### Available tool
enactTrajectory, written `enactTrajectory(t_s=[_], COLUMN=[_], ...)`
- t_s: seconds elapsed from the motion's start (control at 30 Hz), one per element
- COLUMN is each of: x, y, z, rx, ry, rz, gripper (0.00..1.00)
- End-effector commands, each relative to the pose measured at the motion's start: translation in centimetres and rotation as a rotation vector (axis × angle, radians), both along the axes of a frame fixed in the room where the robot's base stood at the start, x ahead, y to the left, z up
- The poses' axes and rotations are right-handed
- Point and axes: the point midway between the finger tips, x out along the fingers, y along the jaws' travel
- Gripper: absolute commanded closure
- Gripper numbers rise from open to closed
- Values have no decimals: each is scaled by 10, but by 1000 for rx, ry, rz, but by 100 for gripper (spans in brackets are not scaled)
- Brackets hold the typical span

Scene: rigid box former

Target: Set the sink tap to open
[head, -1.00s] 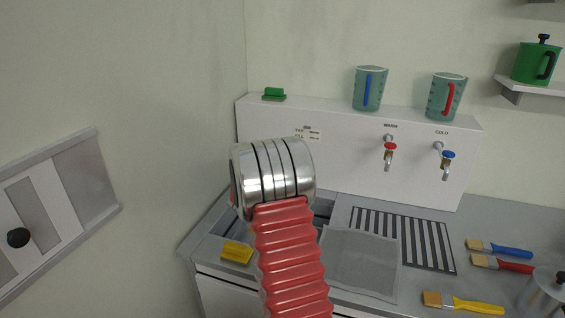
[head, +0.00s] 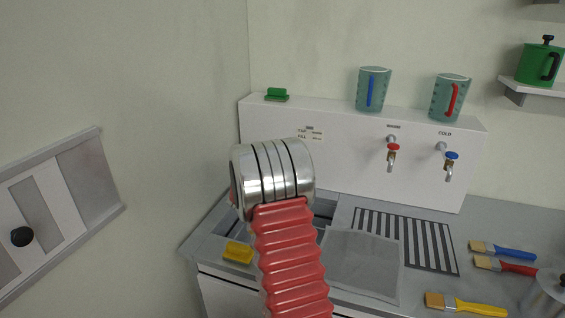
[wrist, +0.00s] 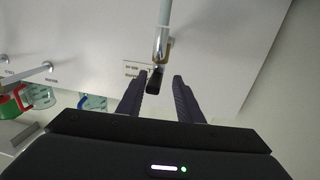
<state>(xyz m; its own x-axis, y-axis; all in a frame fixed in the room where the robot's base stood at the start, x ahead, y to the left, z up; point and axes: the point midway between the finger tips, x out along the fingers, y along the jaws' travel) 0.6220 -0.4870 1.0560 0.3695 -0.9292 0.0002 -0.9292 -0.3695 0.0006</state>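The sink tap (wrist: 161,42) shows in the wrist view as a pale pipe with a metal body and a black lever (wrist: 155,80) at its end. My gripper (wrist: 155,92) is open, with one dark finger on each side of the picture around the lever's end. The lever appears between or just beyond the fingertips, nearer the left finger; I cannot tell whether they touch. In the head view my own arm hides the gripper and the sink tap. Part of the sink basin (head: 322,208) shows beside the arm.
A white panel (head: 350,155) carries a red-handled warm tap (head: 393,148) and a blue-handled cold tap (head: 451,157). Two jugs (head: 373,90) (head: 449,98) and a green block (head: 276,95) stand on it. A yellow sponge (head: 238,252) and several brushes (head: 502,251) lie on the counter.

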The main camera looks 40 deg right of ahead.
Motion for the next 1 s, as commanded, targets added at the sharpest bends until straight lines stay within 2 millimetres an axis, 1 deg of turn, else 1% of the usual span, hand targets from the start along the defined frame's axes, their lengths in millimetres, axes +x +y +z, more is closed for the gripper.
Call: enactTrajectory(t_s=[0.17, 0.27, 0.37, 0.8, 1.0], x=[-2, -4, -8, -34, -44], y=[2, 8, 19, 90, 117], z=[0, 0, -1, -1, -1], rx=[0, 1, 1, 1, 0], ry=[0, 0, 2, 0, 1], rz=[-2, -2, -1, 2, 2], gripper=[67, 67, 67, 67, 67])
